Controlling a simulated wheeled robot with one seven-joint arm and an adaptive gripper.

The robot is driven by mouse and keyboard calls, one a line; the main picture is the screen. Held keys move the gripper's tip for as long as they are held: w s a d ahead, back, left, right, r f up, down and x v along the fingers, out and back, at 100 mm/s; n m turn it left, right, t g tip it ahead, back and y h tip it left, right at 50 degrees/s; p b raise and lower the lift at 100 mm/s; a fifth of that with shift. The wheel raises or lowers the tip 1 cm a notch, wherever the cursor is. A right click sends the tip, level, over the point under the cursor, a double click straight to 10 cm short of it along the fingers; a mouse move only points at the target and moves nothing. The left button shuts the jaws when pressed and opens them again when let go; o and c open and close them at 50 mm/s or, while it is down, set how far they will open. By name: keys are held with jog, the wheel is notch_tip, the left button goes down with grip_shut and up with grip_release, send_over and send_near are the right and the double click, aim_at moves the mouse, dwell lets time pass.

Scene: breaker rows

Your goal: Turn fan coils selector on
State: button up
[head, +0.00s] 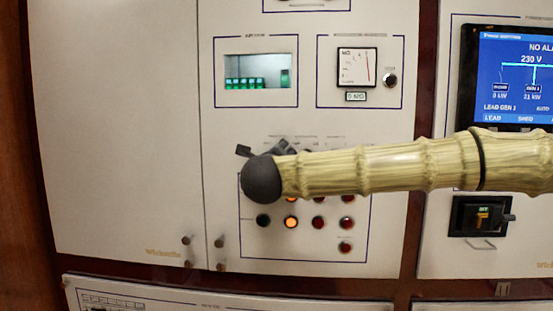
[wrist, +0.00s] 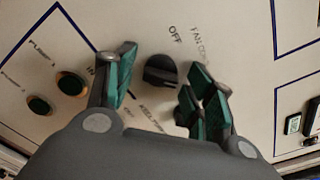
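The fan coils selector (wrist: 160,72) is a black rotary knob on the white panel in the wrist view. "OFF" and a partly hidden "FAN CO..." label are printed beside it. Its exact pointer direction is hard to tell. My gripper (wrist: 160,82) is open, with one green-padded finger on each side of the knob. Gaps show between pads and knob, and I cannot tell how deep the fingers reach. In the head view my gripper (head: 267,149) is at the panel above the indicator lamps, and my arm hides the selector.
In the head view, indicator lamps (head: 291,222) lie below my arm, one lit orange. A gauge (head: 357,67) and a green-lit window (head: 257,78) are above. A blue screen (head: 515,75) is right.

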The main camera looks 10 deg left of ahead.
jog(key=s, duration=1.2)
dwell(0.3)
notch_tip(320, 180, down, 38)
jog(key=n+g+y+p, duration=0.3)
jog(key=n+g, duration=0.2)
jog(key=n, duration=0.7)
jog(key=s+d+f+n+g+p, duration=0.1)
jog(key=s+d+f+n, duration=0.15)
jog(key=f, duration=0.35)
jog(key=s+d+f+n+g, duration=0.1)
jog(key=s+d+f+g, duration=0.15)
jog(key=f, duration=0.35)
jog(key=s+d+f+n+g+p, duration=0.1)
jog(key=s+d+f+n+g, duration=0.15)
jog(key=s+d+f, duration=0.4)
jog(key=s+d+f+n+g+p, duration=0.1)
jog(key=s+d+f+n+g, duration=0.2)
jog(key=s+f, duration=0.65)
jog(key=s+d+f+n+g+h, duration=0.1)
jog(key=s+d+f+n+g, duration=0.1)
jog(key=s+d, duration=0.6)
jog(key=s+d+f+n+g+h+p, duration=0.1)
jog(key=s+d+f+n+g+h, duration=0.1)
jog(key=s+d, duration=0.6)
jog(key=s+f+n, duration=0.1)
jog(key=s+f, duration=0.1)
jog(key=s, duration=0.1)
jog(key=shift+n, duration=0.4)
